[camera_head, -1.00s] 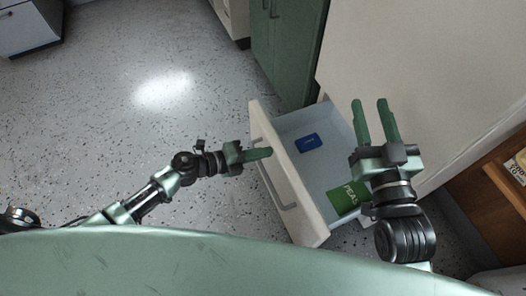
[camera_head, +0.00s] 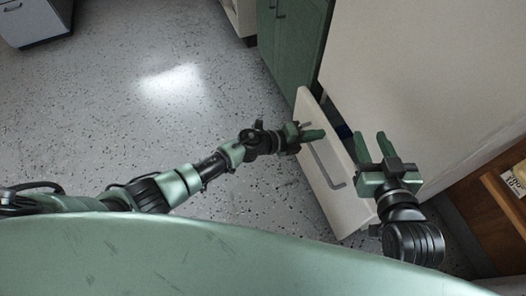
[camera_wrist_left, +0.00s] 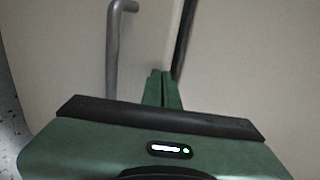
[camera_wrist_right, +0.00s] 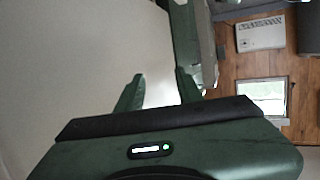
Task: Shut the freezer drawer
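The freezer drawer's cream front panel (camera_head: 350,207) stands a little out from the cream freezer body (camera_head: 420,60), with a narrow dark gap (camera_head: 335,112) behind its top edge. Its grey bar handle (camera_head: 322,168) faces left; the handle also shows in the left wrist view (camera_wrist_left: 114,50). My left gripper (camera_head: 314,135) is shut and empty, its fingertips at the drawer front beside the handle; whether they touch is hard to tell. My right gripper (camera_head: 374,146) is open and empty over the drawer's right side. The drawer's contents are mostly hidden.
A green cabinet (camera_head: 293,40) stands behind the drawer, beside the freezer. A wooden shelf unit (camera_head: 490,215) is at the right. A grey cabinet (camera_head: 30,22) stands far left. The speckled floor (camera_head: 130,130) on the left is clear.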

